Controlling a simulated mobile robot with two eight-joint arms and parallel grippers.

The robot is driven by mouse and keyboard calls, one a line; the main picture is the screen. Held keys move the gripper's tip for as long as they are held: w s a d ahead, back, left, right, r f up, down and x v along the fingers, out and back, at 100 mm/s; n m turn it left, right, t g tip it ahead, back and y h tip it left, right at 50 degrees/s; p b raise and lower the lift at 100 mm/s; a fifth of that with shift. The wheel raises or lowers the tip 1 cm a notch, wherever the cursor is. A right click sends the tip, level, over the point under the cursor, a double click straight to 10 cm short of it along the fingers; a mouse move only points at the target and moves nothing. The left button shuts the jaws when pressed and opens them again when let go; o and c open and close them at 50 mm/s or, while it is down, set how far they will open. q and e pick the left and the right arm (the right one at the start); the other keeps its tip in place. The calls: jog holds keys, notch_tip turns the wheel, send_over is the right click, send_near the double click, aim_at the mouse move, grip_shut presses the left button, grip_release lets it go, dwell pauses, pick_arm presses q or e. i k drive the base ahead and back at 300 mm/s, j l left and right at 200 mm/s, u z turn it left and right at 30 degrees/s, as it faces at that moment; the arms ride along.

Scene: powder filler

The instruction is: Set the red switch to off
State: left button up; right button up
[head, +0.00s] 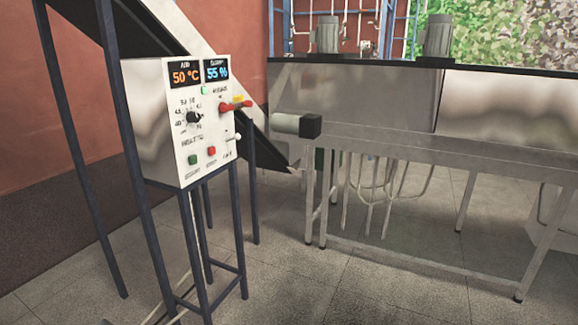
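A white control box (178,128) stands on dark blue legs at centre left. On its upper right front is a red switch (226,107) with a bar-like handle lying roughly level, its red end (247,104) to the right. A small yellow plate (238,98) sits just above it. I cannot read which setting it is at. A separate round red button (211,151) is lower on the panel. Neither of my grippers is in view.
The panel also has a black dial (193,117), a white-tipped lever (237,137), a green button (193,160) and two displays. A dark sloped conveyor (120,40) passes behind it. A long metal tank (380,95) stands right. The tiled floor in front is clear.

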aim_at(223, 107)
jog(key=i+l+z, duration=0.1)
jog(key=i+z, duration=0.3)
jog(key=i, duration=1.1)
jog(key=i+l+u, duration=0.1)
jog(key=i+u, duration=0.25)
jog(key=i+l+u, duration=0.15)
jog(key=i+u, duration=0.2)
jog(key=i+l+u, duration=0.35)
